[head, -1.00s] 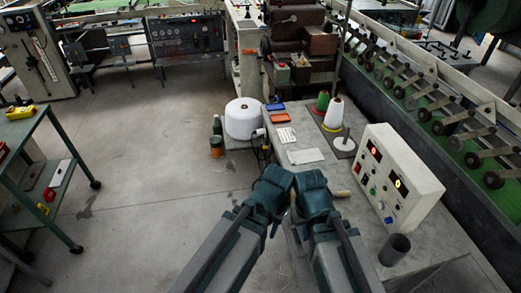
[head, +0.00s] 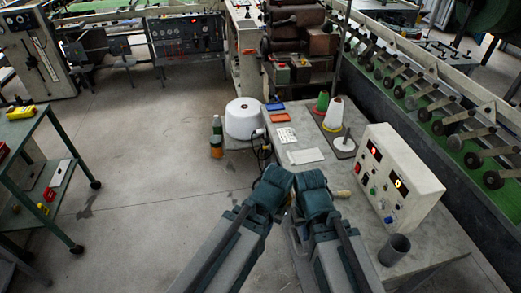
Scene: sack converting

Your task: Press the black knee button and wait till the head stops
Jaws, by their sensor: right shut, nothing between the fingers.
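I cannot make out a black knee button or a sewing head for certain. A cream control box (head: 403,172) stands on the grey worktable (head: 372,222), with two lit displays and several small coloured and dark controls on its sloping face. My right gripper (head: 298,212) is low in the middle of the head view, at the table's near left edge; it is shut and empty. My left gripper (head: 268,212) is close beside it, left of the right one. The wrists hide most of both sets of fingers, and what lies under them is hidden.
Thread cones (head: 334,114), a white pad (head: 305,156) and a grey cup (head: 394,249) stand on the worktable. A white spool (head: 241,119) stands left of it. A green conveyor (head: 470,150) runs along the right. A green trolley (head: 40,130) stands at left; the floor between is free.

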